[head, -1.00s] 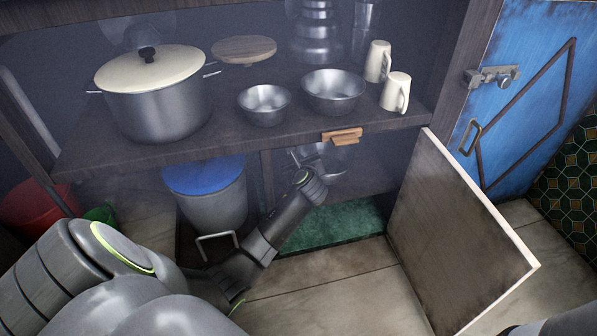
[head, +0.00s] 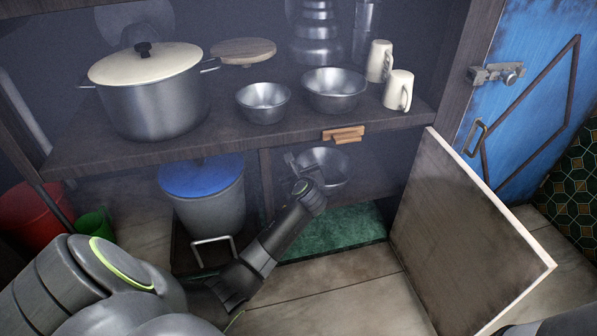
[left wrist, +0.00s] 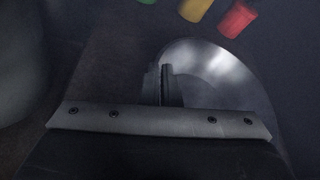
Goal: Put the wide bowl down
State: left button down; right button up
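A wide metal bowl (head: 328,172) is in the lower compartment of the cabinet, just under the shelf edge. My left gripper (head: 294,162) reaches in from below and is at the bowl's left rim. In the left wrist view the two dark fingers (left wrist: 166,85) are close together at the edge of the shiny bowl (left wrist: 215,80), and they look shut on its rim. The bowl's underside shows no clear support above the green floor mat (head: 335,229). My right gripper is not in view.
The shelf above holds a lidded pot (head: 155,98), a small bowl (head: 263,103), another bowl (head: 334,90), two mugs (head: 398,92) and a wooden board (head: 244,51). A blue-lidded bin (head: 205,195) stands left. An open cabinet door (head: 462,230) bounds the right.

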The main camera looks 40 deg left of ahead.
pick_arm(q)
jog(key=c, duration=1.7)
grip_release()
